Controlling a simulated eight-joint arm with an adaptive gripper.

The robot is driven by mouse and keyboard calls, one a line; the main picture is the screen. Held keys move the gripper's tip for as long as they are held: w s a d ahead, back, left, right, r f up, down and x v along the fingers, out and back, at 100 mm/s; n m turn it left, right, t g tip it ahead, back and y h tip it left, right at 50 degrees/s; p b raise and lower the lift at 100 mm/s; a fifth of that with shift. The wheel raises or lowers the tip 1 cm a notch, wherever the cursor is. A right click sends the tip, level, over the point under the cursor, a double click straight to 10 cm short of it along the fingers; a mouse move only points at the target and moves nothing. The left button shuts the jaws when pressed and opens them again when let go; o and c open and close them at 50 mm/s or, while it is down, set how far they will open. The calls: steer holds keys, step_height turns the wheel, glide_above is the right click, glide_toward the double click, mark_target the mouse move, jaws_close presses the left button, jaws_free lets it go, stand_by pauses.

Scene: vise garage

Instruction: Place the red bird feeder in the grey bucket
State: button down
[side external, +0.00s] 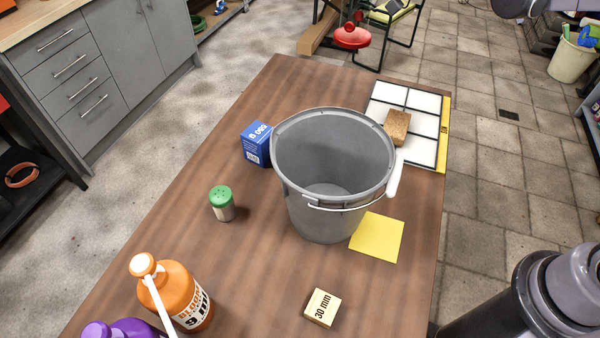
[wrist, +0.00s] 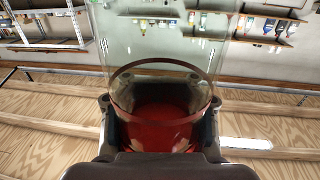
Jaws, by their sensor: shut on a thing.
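In the wrist view, my gripper (wrist: 158,118) is shut on the red bird feeder (wrist: 160,98), with a finger on each side. The feeder shows as a clear tube with a dark ring and a red lower part; its far end runs out of the top of that view. The grey bucket (side external: 330,215) stands upright on the brown table in the side external view, its mouth open and its inside empty. Its white-gripped handle hangs down at the right. The bucket does not show in the wrist view.
On the table (side external: 150,245) around the bucket are a blue box (side external: 257,145), a green-topped shaker (side external: 221,204), a yellow sheet (side external: 377,238), a sponge (side external: 397,127) on a white gridded panel (side external: 420,145), a 30 mm block (side external: 321,309) and an orange bottle (side external: 180,295).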

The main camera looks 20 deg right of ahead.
steer(key=s+a+n+g+y, duration=0.5)
steer(key=s+a+g, duration=0.2)
steer(key=s+a, duration=1.5)
step_height(320, 180, down, 15)
steer(key=d, duration=0.1)
steer(key=shift+s, duration=0.3)
stand_by(0.6)
steer(key=shift+f, duration=0.7)
steer(key=c, duration=0.6)
jaws_free()
steer(key=shift+c, duration=0.2)
steer(key=shift+r, duration=0.15)
